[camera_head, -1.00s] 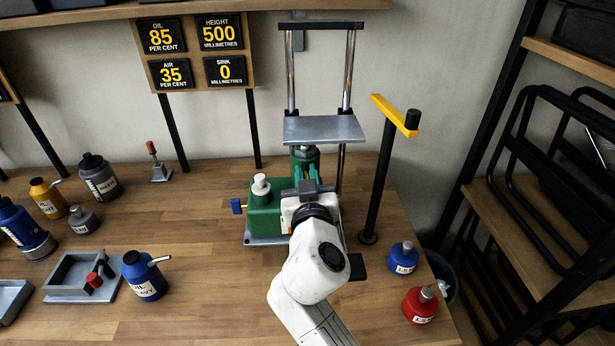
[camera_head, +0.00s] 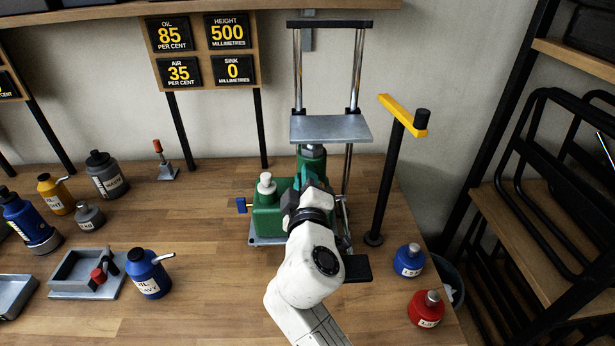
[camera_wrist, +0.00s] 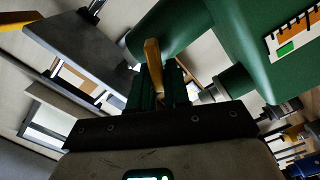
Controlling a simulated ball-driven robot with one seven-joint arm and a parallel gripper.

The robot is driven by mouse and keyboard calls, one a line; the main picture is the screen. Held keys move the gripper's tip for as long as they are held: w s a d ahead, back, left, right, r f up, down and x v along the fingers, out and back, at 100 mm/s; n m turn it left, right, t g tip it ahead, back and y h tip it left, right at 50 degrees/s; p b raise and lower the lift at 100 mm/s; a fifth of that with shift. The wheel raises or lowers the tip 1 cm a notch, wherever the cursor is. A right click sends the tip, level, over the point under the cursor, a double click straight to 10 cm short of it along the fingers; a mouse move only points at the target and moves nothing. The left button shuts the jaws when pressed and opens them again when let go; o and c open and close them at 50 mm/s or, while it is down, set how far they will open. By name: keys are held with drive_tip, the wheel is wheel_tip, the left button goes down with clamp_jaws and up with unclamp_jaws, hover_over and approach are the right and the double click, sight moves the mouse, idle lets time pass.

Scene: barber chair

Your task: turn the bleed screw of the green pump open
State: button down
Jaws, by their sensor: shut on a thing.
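The green pump (camera_head: 268,218) stands on the bench below a metal press plate (camera_head: 330,128) between two posts. My gripper (camera_head: 303,178) reaches the pump's right side, by its upright cylinder, with the wrist rolled over. In the wrist view the pump's green body (camera_wrist: 265,30) fills the upper right. A brass-yellow handle, apparently the bleed screw (camera_wrist: 152,54), stands between the dark green fingers of my gripper (camera_wrist: 156,80). The gripper is shut on it. In the head view my wrist and fingers hide the screw. How far it is turned cannot be told.
A black post with a yellow arm (camera_head: 402,115) stands close right of the pump. Blue (camera_head: 409,261) and red (camera_head: 427,310) bottles are at the right edge. A blue oil can (camera_head: 148,275) and grey tray (camera_head: 85,272) lie left. The display reads OIL 85, AIR 35 (camera_head: 188,72).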

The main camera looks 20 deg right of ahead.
drive_tip(key=n, duration=0.3)
drive_tip(key=f+n+p, duration=0.1)
drive_tip(key=n, duration=0.2)
drive_tip(key=shift+a, duration=0.2)
idle(0.4)
drive_tip(key=c, duration=1.2)
unclamp_jaws()
drive_tip(key=shift+w, duration=0.1)
drive_tip(key=b+v, duration=0.2)
drive_tip(key=v, duration=0.8)
drive_tip(key=shift+s+a, duration=0.1)
drive_tip(key=shift+s, duration=0.3)
